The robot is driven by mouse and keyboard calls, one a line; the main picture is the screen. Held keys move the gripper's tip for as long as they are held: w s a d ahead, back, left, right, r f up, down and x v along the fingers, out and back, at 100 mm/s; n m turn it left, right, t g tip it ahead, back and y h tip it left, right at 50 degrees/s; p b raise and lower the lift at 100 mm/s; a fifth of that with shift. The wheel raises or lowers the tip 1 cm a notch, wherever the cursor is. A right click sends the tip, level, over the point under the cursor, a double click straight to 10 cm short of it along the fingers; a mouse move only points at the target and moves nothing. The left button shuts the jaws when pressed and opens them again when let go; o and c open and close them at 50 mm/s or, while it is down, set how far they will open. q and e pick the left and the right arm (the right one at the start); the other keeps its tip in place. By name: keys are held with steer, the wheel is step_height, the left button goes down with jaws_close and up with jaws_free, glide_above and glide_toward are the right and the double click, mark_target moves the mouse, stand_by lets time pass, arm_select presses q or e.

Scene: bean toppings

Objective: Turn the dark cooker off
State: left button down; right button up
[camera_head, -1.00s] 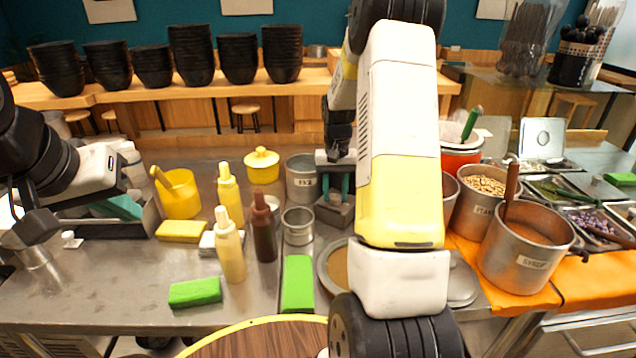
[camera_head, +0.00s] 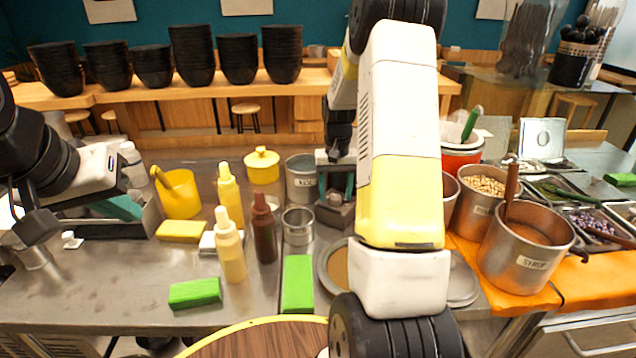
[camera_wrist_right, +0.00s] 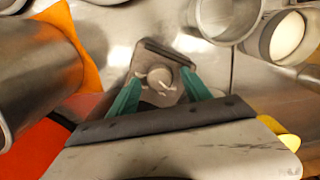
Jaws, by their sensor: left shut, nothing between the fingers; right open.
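A small dark grey unit (camera_head: 336,214) stands on the steel counter in the middle of the head view, partly behind my right arm. It looks like the dark cooker, but most of it is hidden. The right wrist view shows a square metal plate with a round knob (camera_wrist_right: 160,78). My right gripper (camera_wrist_right: 163,88) is open, its teal fingers on either side of the knob; whether they touch it I cannot tell. It also shows in the head view (camera_head: 337,190), pointing down over the unit. My left gripper (camera_head: 128,208) is shut and empty at the left of the counter.
A steel pot (camera_head: 301,180) and a small steel cup (camera_head: 298,226) stand left of the unit. Sauce bottles (camera_head: 230,250), a yellow pot (camera_head: 180,195) and sponges (camera_head: 195,293) are further left. A syrup pot (camera_head: 525,255) and a bean pot (camera_head: 478,205) stand right of my right arm.

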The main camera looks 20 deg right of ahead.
mark_target(335, 196)
step_height(335, 196, up, 8)
steer(key=shift+f, duration=0.15)
stand_by(0.5)
